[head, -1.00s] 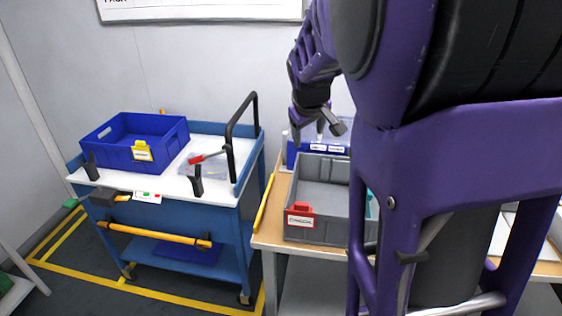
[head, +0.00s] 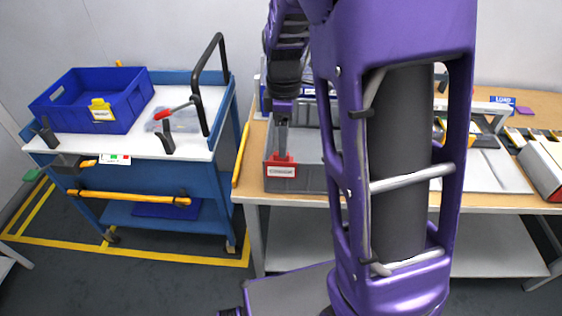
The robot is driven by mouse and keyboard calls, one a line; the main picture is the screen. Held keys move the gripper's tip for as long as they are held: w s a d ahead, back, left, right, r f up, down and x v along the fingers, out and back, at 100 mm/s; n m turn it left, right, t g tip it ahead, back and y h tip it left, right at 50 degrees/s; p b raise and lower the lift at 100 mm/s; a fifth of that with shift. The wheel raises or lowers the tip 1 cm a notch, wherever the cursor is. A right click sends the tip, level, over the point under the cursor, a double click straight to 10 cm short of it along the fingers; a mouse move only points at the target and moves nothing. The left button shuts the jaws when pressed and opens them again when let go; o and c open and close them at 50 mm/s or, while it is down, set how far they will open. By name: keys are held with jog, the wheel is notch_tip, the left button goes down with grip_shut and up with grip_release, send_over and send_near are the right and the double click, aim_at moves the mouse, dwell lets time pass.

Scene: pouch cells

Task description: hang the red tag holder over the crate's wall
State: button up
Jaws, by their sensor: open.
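The red tag holder (head: 281,171), with a white label, sits at the top of the grey crate's (head: 313,178) front wall, towards its left corner. Its label face is outside the wall and its red top stands above the rim. My gripper (head: 282,150) points down right above the tag holder, its fingers seen nearly edge-on. The fingers reach the holder's top or stop just over it; I cannot tell if they touch. My gripper is open. My arm hides the crate's right part.
The crate stands on a wooden-topped table (head: 255,170) with an orange bar on its left edge. A blue trolley (head: 165,180) at left carries a blue bin (head: 95,95) with a yellow tag holder and a red-handled clamp. Trays and parts lie at right.

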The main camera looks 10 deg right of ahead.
aim_at(281, 162)
jog(key=f, duration=0.8)
jog(key=shift+w+a+f, duration=0.15)
jog(key=shift+w+f, duration=0.2)
jog(key=shift+f, duration=0.05)
jog(key=shift+c, duration=0.3)
grip_shut()
